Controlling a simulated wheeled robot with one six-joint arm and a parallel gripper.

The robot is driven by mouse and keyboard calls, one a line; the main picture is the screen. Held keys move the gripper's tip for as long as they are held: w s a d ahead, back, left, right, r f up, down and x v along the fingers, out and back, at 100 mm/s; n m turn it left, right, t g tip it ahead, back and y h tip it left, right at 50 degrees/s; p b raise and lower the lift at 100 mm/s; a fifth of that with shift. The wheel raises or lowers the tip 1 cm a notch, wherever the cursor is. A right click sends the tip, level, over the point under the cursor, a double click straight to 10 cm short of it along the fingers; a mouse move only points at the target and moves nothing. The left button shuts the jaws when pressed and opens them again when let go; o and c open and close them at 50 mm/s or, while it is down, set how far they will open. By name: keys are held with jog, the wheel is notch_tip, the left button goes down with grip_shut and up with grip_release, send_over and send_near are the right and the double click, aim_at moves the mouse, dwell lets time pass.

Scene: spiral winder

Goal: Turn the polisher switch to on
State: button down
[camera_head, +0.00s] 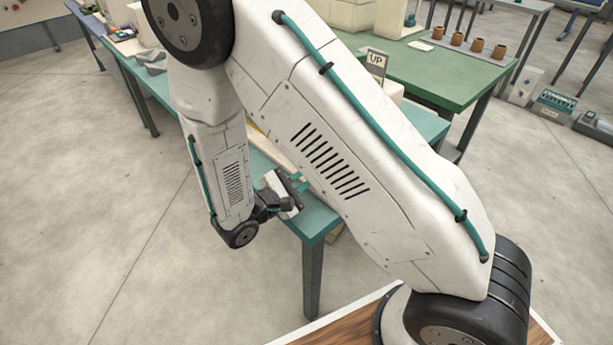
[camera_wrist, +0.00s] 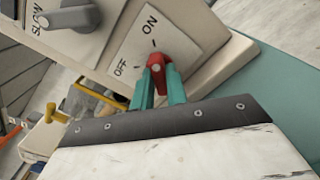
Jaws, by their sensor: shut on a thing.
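The polisher switch is a small red knob (camera_wrist: 157,63) on a pale plate (camera_wrist: 186,30) marked ON and OFF in the wrist view. ON is printed above the knob and OFF to its left, each with a short tick. My gripper (camera_wrist: 158,84) has its two teal fingers shut on the red knob, one on each side. The fingers hide part of the knob, and I cannot tell clearly which mark it points to. In the head view my gripper (camera_head: 303,183) is beside the teal table, and my arm hides the switch.
A grey knob (camera_wrist: 82,17) sits on the same housing, near the word SLOW. A yellow handle (camera_wrist: 56,114) is at the lower left. The teal table (camera_head: 319,221) is under the gripper; a green table (camera_head: 455,75) stands behind. Floor at left is clear.

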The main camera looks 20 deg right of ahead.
dwell(0.5)
jog(key=c, duration=1.4)
grip_release()
jog(key=shift+a, duration=0.1)
jog(key=v, duration=0.7)
jog(key=shift+s+a, duration=0.1)
jog(key=shift+a, duration=0.2)
